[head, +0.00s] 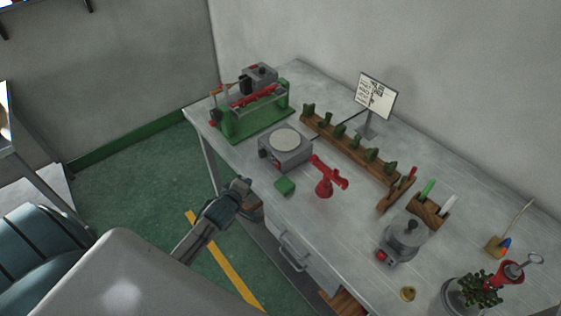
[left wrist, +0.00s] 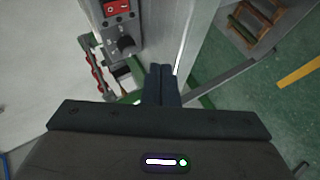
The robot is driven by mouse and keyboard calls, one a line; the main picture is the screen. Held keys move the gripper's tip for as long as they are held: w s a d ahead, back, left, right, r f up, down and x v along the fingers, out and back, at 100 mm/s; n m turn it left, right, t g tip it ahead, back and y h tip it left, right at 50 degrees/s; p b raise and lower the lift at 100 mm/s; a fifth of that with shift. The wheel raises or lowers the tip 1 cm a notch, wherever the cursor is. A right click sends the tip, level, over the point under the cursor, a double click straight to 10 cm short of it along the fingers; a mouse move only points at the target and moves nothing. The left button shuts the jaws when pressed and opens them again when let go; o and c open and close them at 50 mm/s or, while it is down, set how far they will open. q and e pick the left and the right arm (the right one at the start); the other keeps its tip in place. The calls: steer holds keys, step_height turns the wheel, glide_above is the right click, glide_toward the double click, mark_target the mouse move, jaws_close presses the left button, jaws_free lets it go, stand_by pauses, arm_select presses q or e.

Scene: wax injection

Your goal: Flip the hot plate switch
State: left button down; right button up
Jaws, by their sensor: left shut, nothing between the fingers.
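The hot plate (head: 289,157) is a grey box with a round pale top, standing near the front edge of the workbench. Its front panel, with a red rocker switch (left wrist: 117,8) and a dark knob (left wrist: 125,45), shows at the top of the left wrist view. My left gripper (head: 243,184) is at the bench's front edge, to the lower left of the hot plate and apart from it. In the left wrist view its fingers (left wrist: 162,70) are shut together and empty, beside and below the knob. My right gripper is not in view.
A green-framed device (head: 240,124) stands left of the hot plate. A wooden rack (head: 354,149) runs behind. A grey pot (head: 404,235) stands farther right. Open floor lies left of the bench.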

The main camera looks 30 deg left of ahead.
mark_target(271, 178)
arm_select(q)
steer(key=shift+d, duration=0.1)
steer(key=w+b, duration=0.1)
steer(key=w, duration=0.1)
steer(key=w+d, duration=0.1)
steer(key=w, duration=0.1)
steer(key=w+d+f+b, duration=0.1)
steer(key=w, duration=0.1)
steer(key=shift+w+d+b, duration=0.1)
steer(key=shift+d+b, duration=0.15)
steer(key=shift+b, duration=0.1)
steer(key=shift+w+d, duration=0.35)
steer(key=shift+w, duration=0.55)
stand_by(1.2)
steer(key=shift+w+d+b, duration=0.15)
steer(key=shift+w+b, duration=0.15)
steer(key=shift+w, duration=0.1)
steer(key=shift+w+d+f, duration=0.1)
steer(key=shift+w, duration=0.15)
stand_by(0.7)
steer(key=shift+s, duration=0.1)
